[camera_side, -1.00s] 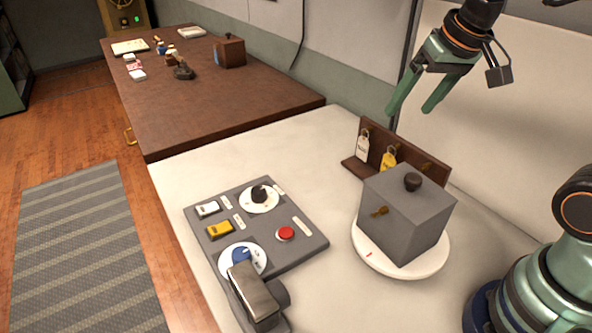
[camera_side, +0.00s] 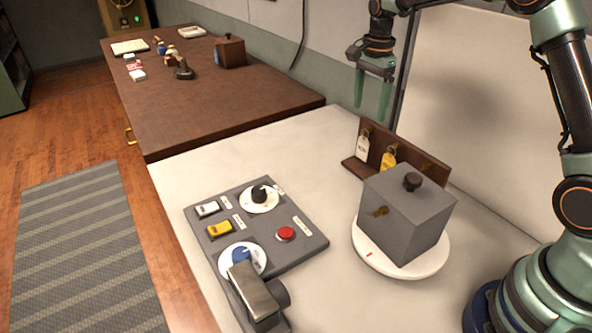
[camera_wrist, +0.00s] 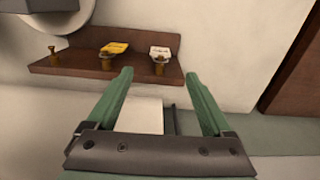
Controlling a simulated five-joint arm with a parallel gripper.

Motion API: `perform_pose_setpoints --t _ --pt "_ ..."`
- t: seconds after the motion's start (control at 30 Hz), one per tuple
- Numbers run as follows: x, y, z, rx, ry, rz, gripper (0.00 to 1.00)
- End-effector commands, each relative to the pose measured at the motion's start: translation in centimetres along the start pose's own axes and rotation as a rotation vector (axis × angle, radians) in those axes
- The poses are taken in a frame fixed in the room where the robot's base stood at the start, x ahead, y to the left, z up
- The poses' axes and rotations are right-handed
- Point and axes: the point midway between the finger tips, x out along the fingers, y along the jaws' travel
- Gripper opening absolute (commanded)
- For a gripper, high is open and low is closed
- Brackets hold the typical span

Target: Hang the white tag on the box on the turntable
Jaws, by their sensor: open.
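The white tag (camera_side: 362,146) hangs at the left end of a brown wooden rack; in the wrist view it (camera_wrist: 160,52) shows at the rack's right end. The grey box (camera_side: 408,215) has a dark knob on top and a brass peg (camera_side: 380,211) on its front face. It sits on the white round turntable (camera_side: 372,262). My gripper (camera_side: 371,106) is open and empty above the rack's left end, over the white tag and apart from it. In the wrist view its green fingers (camera_wrist: 157,80) are spread, with the white tag seen beyond them.
A yellow tag (camera_side: 388,160) hangs beside the white one on the rack (camera_side: 436,172), and a further peg is bare. A grey control panel (camera_side: 262,226) with switches, dials and a red button lies left of the turntable. A wall stands behind the rack.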

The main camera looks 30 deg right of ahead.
Motion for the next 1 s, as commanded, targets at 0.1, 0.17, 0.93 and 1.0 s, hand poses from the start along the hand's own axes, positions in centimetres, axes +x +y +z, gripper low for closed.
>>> perform_pose_setpoints --t 0.1,0.17,0.93,1.0 --pt "0.7 -0.1 -0.2 0.02 -0.001 0.007 0.85" --pt "1.1 -0.1 -0.2 0.02 -0.001 0.007 0.85" --pt "12.0 0.0 -0.1 0.016 -0.001 0.006 0.85" --pt "12.2 -0.1 -0.1 0.016 -0.001 0.004 0.85"
